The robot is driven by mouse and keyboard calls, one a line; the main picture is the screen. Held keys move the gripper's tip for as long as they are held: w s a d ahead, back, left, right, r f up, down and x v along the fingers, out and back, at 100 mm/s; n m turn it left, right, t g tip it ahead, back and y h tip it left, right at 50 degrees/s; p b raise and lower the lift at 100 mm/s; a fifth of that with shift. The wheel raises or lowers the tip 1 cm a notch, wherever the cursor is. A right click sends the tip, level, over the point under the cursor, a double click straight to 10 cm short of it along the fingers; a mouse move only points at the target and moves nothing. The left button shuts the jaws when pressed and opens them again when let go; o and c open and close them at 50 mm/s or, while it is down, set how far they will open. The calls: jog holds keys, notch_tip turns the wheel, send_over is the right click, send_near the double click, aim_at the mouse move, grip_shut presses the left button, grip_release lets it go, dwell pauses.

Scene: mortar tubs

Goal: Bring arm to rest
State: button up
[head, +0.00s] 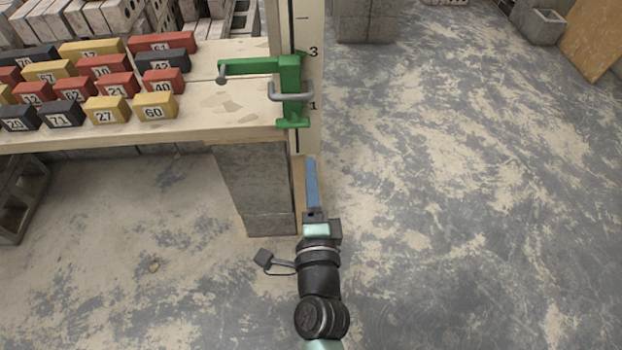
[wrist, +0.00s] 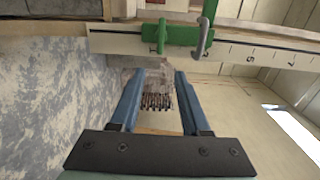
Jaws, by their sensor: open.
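My gripper (head: 312,186) points away from me in the head view, low in front of the table's right end and beside its block support. In the wrist view my gripper (wrist: 157,85) has its two blue fingers spread apart, with nothing held between them. The clamp also shows at the top of the wrist view (wrist: 182,33).
The table (head: 228,125) bears several numbered red, yellow and black blocks (head: 108,110). An upright numbered board (head: 308,60) stands at its right end. A concrete block support (head: 262,190) is left of my gripper.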

jog(key=shift+s, duration=0.15)
dwell(0.4)
jog(key=w+a+r+n+t+y, duration=0.1)
jog(key=a+r+n+t+y, duration=0.35)
jog(key=r, duration=1.15)
jog(key=w+r+n+t+h, duration=0.1)
jog(key=r+n, duration=0.7)
jog(key=r, duration=0.8)
jog(key=s+d+r+n+t+h+p, duration=0.1)
jog(key=s+r+n, duration=0.1)
jog(key=s+r, duration=0.35)
jog(key=s+r+n+t+h, duration=0.1)
jog(key=s+r+n+t, duration=0.15)
jog(key=r, duration=0.65)
jog(key=s+d+r+n+h+p, duration=0.15)
jog(key=s+r, duration=0.25)
jog(key=r, duration=0.4)
notch_tip(320, 180, up, 26)
jog(key=p, duration=2.6)
jog(key=shift+w+a+r, duration=0.15)
jog(key=shift+w+a, duration=0.05)
jog(key=shift+a, duration=0.1)
